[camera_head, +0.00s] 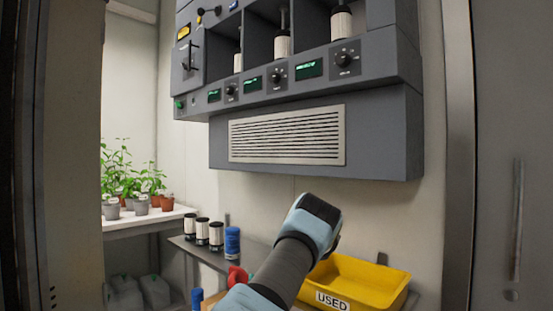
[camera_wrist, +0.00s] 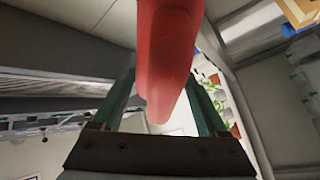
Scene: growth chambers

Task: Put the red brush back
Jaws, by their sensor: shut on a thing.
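In the wrist view my gripper (camera_wrist: 157,92) has its two teal fingers on either side of a long red thing (camera_wrist: 168,50), which looks like the red brush. The gripper is shut on it. It runs from between the fingers up out of the top of the picture, so its far end is hidden. In the head view a small red piece (camera_head: 237,277) shows beside my arm, low in the picture. I cannot tell whether it is the held brush. My fingers are not visible in the head view.
A narrow grey shelf (camera_head: 204,253) holds black-and-white canisters (camera_head: 202,232) and a blue one (camera_head: 232,243). A yellow tray marked USED (camera_head: 358,279) stands to the right of my arm. A grey control cabinet (camera_head: 310,130) hangs above. Potted plants (camera_head: 130,190) stand left.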

